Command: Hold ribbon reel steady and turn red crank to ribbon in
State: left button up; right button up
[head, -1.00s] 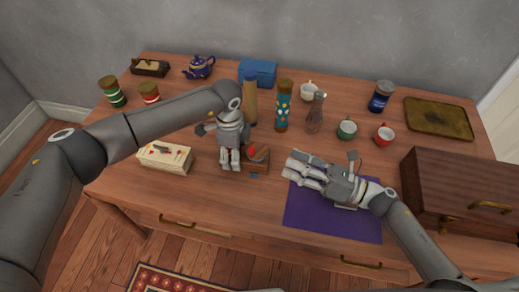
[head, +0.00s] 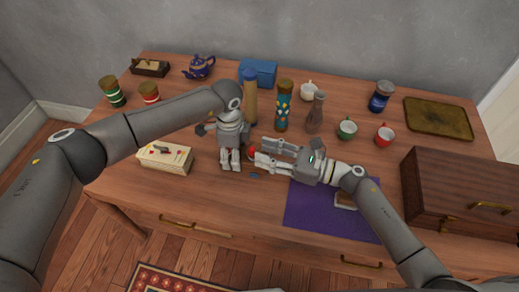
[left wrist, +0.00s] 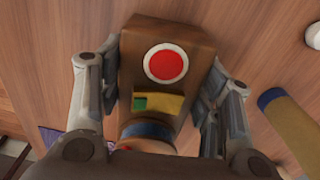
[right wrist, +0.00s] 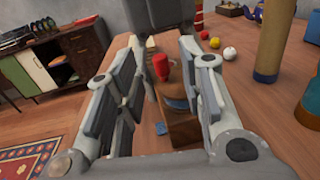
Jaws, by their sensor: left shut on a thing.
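The ribbon reel is a brown wooden block with a round red and white mark, seen from above in the left wrist view (left wrist: 200,45). My left gripper (head: 230,165) is shut on the block, one finger on each side. In the right wrist view, the reel (right wrist: 183,130) shows a blue band, and its red crank (right wrist: 160,66) stands up on top. My right gripper (head: 260,153) is open, its fingers apart with the red crank in view between them; I cannot tell whether they touch it. A small blue piece (head: 255,175), perhaps ribbon, lies in front of the reel.
A cream box (head: 165,158) stands left of my left gripper.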

jog(key=shift+x, duration=1.25)
grip_shut()
jog(key=shift+t, duration=0.3)
